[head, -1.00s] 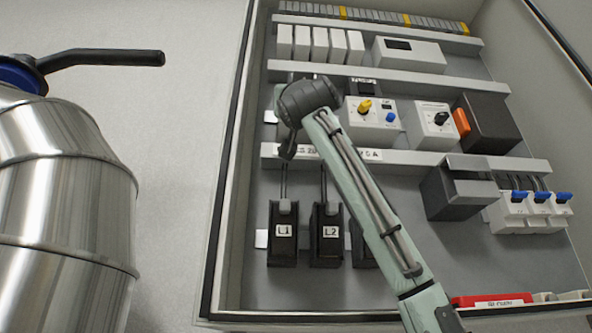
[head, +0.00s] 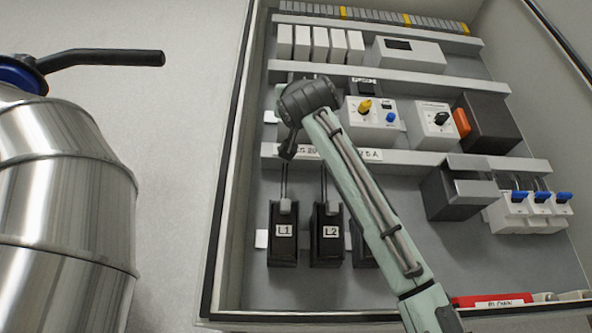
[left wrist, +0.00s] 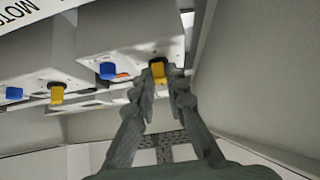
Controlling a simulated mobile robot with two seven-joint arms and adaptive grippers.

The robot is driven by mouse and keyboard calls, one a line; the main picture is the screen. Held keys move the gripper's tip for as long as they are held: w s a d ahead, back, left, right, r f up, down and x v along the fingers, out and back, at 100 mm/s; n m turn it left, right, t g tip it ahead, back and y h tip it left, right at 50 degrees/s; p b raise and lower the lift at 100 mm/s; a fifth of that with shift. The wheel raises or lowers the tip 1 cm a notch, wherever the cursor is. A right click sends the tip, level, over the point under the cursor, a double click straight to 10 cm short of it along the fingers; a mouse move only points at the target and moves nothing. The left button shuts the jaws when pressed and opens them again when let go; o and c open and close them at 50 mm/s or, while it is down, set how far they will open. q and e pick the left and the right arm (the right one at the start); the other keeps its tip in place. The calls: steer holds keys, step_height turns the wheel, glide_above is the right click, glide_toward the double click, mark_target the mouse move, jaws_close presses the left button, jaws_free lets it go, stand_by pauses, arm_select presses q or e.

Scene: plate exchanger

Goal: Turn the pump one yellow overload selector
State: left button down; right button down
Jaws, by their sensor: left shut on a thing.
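In the left wrist view, my left gripper (left wrist: 158,80) has its two fingers closed on a yellow selector (left wrist: 158,69) on the underside-facing front of a white relay unit. A blue button (left wrist: 107,71) sits just left of it. A second relay unit with another yellow selector (head: 365,105) and blue button (head: 390,117) stands right of the wrist. That second yellow selector also shows in the left wrist view (left wrist: 57,93). My right gripper is not in view.
The open cabinet holds a white unit with a black knob (head: 441,118), an orange-handled dark box (head: 489,124), blue-topped breakers (head: 541,197) and black L1 (head: 283,235) and L2 (head: 327,235) blocks. A steel vessel (head: 66,200) stands left. A red tray (head: 490,300) lies at the bottom right.

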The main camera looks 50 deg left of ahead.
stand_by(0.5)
arm_select(q)
steer(key=c, duration=1.5)
jaws_free()
steer(key=shift+o, duration=0.2)
steer(key=v, duration=1.2)
